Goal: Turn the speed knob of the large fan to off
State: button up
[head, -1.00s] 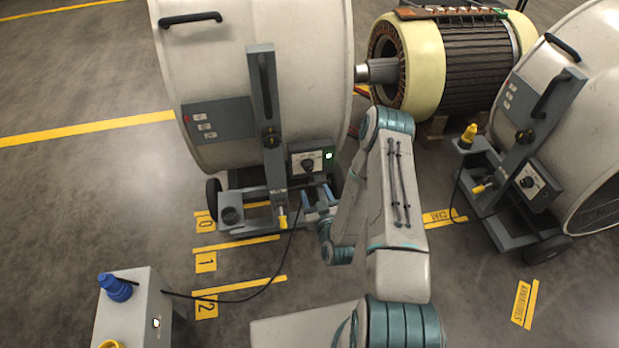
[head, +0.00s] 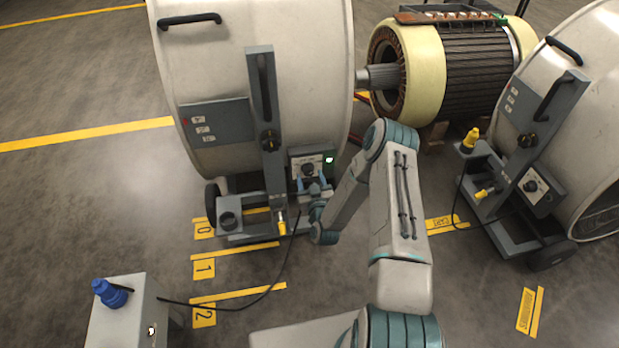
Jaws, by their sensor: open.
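The large fan (head: 255,85) is a big pale drum on a grey wheeled stand at centre left. Its control box (head: 328,174) sits low on the right of the stand, with a lit green light. The black speed knob (head: 308,170) is on this box's face; its pointer setting is too small to read. My gripper (head: 312,184) is open, its bluish fingers pointing up at the box, just below and at the knob. I cannot tell whether the fingers touch the knob.
A second fan (head: 585,120) with its own control box (head: 541,190) stands at right. A large motor rotor unit (head: 455,65) lies behind. A grey pedestal (head: 125,318) with a blue plug (head: 110,292) is at front left; a black cable (head: 235,309) runs from it to the large fan.

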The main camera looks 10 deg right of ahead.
jog(key=shift+w, duration=0.7)
jog(key=c, duration=1)
jog(key=shift+o, duration=0.2)
